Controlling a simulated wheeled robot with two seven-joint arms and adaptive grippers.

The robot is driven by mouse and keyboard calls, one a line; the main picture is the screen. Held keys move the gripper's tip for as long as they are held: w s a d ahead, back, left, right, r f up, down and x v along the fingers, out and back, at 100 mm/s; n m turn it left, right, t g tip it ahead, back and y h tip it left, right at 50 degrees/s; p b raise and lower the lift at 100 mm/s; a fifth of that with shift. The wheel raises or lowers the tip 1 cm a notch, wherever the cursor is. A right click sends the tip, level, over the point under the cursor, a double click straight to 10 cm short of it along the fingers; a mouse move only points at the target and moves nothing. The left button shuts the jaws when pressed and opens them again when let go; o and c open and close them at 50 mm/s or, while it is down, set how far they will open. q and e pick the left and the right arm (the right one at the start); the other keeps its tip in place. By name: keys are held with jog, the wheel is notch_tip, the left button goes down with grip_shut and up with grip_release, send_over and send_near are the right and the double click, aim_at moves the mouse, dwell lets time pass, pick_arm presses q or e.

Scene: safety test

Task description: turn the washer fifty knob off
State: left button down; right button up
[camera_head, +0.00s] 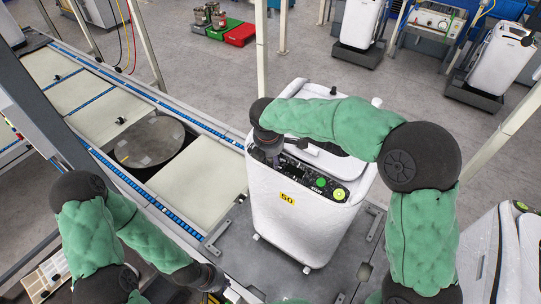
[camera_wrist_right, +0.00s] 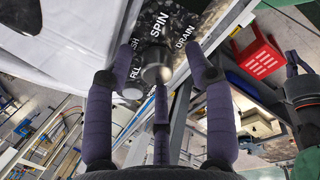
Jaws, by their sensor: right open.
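The washer (camera_head: 265,215) is a white, rounded machine with a yellow "50" label, standing upright in the middle of the head view. Its dark control panel (camera_head: 300,172) is on top, partly hidden by my right gripper (camera_head: 270,152). In the right wrist view a grey metal knob (camera_wrist_right: 156,66) sits below the word "SPIN". My right gripper is open, its purple fingers on either side of this knob; I cannot tell whether they touch it. A second, pale knob (camera_wrist_right: 131,91) is beside the left finger. My left gripper (camera_head: 215,280) is low in the head view, away from the washer; its jaws are unclear.
A green button (camera_head: 320,182) and a yellow-green ringed button (camera_head: 339,194) are on the panel's right. A conveyor (camera_head: 205,165) runs along the left. Another white machine (camera_head: 505,250) is at the lower right. Thin white posts (camera_head: 261,45) stand nearby.

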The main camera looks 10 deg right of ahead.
jog(key=v, duration=1.1)
jog(key=shift+r, duration=0.3)
jog(key=shift+s+a, duration=0.15)
